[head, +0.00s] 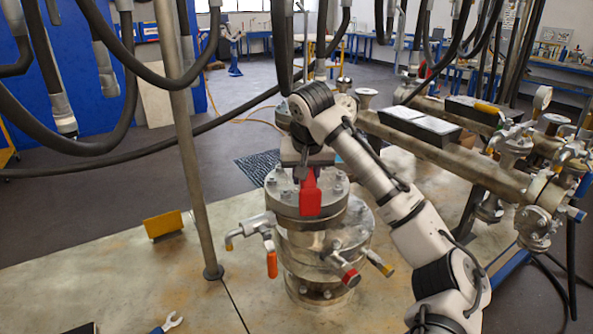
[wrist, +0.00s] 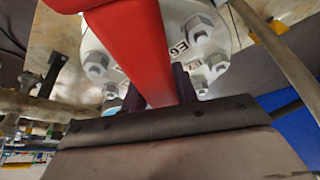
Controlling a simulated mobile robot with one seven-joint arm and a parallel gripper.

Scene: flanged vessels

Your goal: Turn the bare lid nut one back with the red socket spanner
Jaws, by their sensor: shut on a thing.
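My gripper (head: 306,166) is shut on the red socket spanner (head: 310,195), above the vessel lid. In the wrist view the spanner (wrist: 135,50) fills the middle, between the dark fingers of my gripper (wrist: 158,92). The round grey lid (head: 283,198) tops the flanged vessel and carries several hex nuts around its rim. In the wrist view the lid (wrist: 218,45) shows nuts (wrist: 197,25) on both sides of the spanner. The spanner's socket end is not clear, so I cannot tell whether it sits on a nut. Which nut is the bare one is not clear.
Below the lid, the vessel (head: 310,250) has side valves, one with an orange handle (head: 271,264). A thin post (head: 190,150) stands to the left, with a yellow plate (head: 163,224) beyond it. Hoses hang overhead. Pipes (head: 440,155) run along the right.

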